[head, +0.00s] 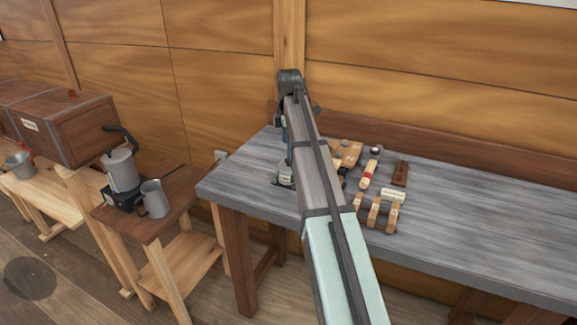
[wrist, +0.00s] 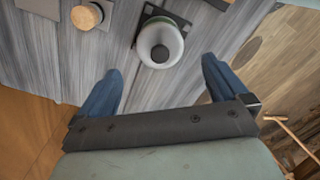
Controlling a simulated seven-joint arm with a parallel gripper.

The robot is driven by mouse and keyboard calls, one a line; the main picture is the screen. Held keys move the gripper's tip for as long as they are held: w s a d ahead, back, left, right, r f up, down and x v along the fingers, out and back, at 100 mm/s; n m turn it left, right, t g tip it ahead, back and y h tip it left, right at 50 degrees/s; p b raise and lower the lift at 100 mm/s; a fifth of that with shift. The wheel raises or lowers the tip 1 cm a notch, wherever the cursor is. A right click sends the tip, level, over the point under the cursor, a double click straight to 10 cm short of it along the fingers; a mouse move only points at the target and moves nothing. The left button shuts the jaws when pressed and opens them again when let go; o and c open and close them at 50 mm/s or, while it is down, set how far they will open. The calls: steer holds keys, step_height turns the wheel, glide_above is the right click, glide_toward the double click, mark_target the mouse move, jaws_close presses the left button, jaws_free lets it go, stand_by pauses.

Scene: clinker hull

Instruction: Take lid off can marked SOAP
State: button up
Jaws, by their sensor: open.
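A round pale can (wrist: 168,30) with a whitish top and a small dark knob in its middle stands on a dark square base on the grey bench. In the head view it (head: 285,172) is at the bench's left end, partly hidden by my arm. Its marking cannot be read, so I cannot tell if it says SOAP. My gripper (wrist: 162,66) is open and empty, its blue fingers apart. In the wrist view the can lies just beyond the gap between the fingertips. No contact with the can shows.
Several wooden tools and blocks (head: 377,213) lie on the grey bench (head: 460,225) right of my arm. A wooden round piece (wrist: 86,16) is near the can. A side table (head: 168,215) at left bears a grey pot (head: 121,170) and a jug (head: 154,198). A wooden wall stands behind the bench.

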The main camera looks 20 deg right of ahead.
mark_target(289, 163)
steer(key=shift+f, duration=3.3)
steer(key=c, duration=1)
steer(key=shift+r, duration=0.1)
